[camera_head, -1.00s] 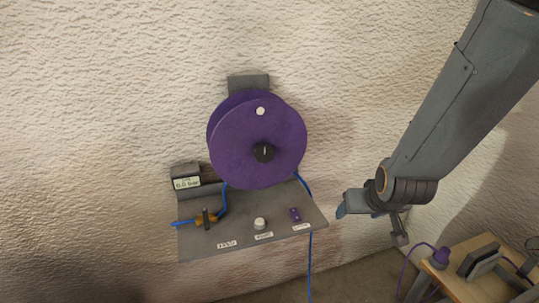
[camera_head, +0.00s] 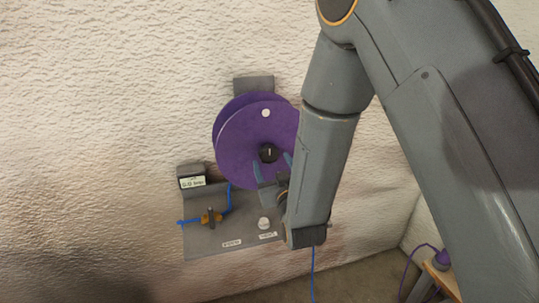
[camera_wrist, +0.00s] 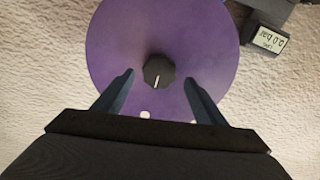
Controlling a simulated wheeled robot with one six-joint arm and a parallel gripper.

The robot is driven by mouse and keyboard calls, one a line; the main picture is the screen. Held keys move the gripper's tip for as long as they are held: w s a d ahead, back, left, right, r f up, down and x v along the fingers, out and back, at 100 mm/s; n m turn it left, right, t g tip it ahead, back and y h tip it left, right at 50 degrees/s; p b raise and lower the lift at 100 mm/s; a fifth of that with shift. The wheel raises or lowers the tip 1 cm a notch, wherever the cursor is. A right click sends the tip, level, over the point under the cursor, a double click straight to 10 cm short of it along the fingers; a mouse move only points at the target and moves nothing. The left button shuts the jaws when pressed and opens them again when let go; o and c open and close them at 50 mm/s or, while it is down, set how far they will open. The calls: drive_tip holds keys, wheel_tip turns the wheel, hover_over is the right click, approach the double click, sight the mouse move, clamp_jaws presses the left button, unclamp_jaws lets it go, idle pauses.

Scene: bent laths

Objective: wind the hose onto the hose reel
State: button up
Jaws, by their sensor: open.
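The purple hose reel (camera_head: 240,140) is mounted on the wall, with a dark hub knob (camera_head: 268,153) and a white knob (camera_head: 266,113) near its rim. My gripper (camera_head: 272,163) is open and empty in front of the reel. In the wrist view its fingers (camera_wrist: 160,77) stand on either side of the hub knob (camera_wrist: 158,72); contact cannot be told. The reel face (camera_wrist: 165,30) fills much of that view. The blue hose (camera_head: 313,270) hangs below the shelf; a blue piece (camera_head: 230,196) runs from a brass valve (camera_head: 211,217) up behind the reel. My arm hides the reel's right side.
A grey shelf (camera_head: 205,245) below the reel carries labels and a white button (camera_head: 264,223); my arm covers its right part. A pressure display (camera_head: 192,182) sits at the left. A wooden table (camera_head: 440,275) with a purple plug stands lower right. The wall at left is clear.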

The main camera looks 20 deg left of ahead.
sight(269, 156)
drive_tip(key=shift+p+x, duration=0.65)
drive_tip(key=shift+x, duration=1.75)
drive_tip(key=c, duration=1.5)
